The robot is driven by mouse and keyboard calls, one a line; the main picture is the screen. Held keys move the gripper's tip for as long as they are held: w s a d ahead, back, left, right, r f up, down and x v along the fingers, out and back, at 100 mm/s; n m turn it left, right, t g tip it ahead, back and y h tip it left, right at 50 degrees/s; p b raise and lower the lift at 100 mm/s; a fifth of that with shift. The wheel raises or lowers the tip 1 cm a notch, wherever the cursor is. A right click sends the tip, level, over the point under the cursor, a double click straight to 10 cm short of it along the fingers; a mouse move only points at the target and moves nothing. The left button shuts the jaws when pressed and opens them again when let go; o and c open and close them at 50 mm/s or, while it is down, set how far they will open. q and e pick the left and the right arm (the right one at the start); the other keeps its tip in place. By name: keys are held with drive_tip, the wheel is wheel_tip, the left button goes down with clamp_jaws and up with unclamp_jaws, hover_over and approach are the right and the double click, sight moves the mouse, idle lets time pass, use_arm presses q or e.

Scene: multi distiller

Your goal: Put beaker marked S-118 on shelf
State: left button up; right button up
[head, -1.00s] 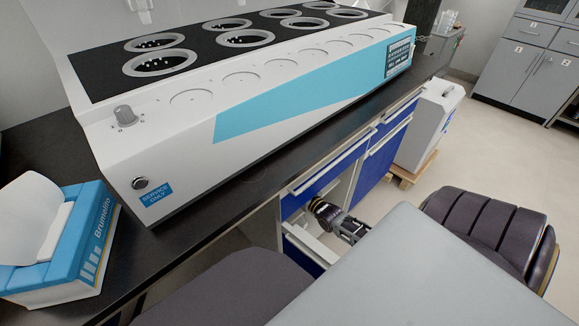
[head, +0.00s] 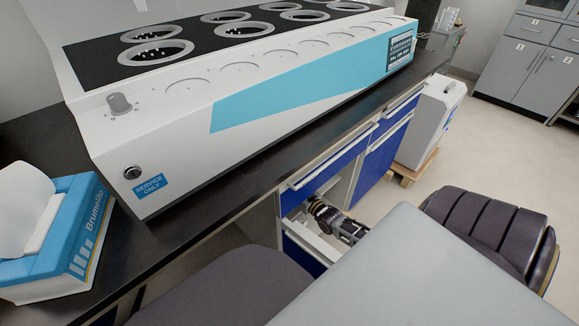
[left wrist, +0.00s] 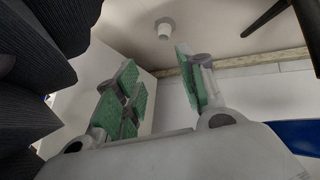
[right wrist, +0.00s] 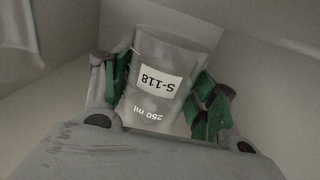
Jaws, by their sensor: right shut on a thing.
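The beaker marked S-118 (right wrist: 152,99) is clear, with a white label and "250 ml" printed on it. In the right wrist view it sits between the green pads of my right gripper (right wrist: 160,78), which is shut on it. The label reads upside down there. Pale walls surround it. In the head view my arm (head: 343,226) reaches from the right into the open cabinet (head: 340,189) under the bench, and the beaker is hidden. My left gripper (left wrist: 155,72) is open and empty in the left wrist view.
A large white distiller (head: 160,125) stands on the black bench (head: 150,230). A blue-and-white box (head: 60,255) is at the left. Blue drawers (head: 385,150) flank the opening.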

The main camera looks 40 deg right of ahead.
drive_tip(key=shift+f+b, duration=0.45)
drive_tip(key=shift+f, duration=0.4)
drive_tip(key=shift+w+f+b, duration=0.2)
drive_tip(key=shift+f+b, duration=0.2)
drive_tip(key=shift+b, duration=0.1)
drive_tip(key=shift+f, duration=0.1)
drive_tip(key=o, duration=1.1)
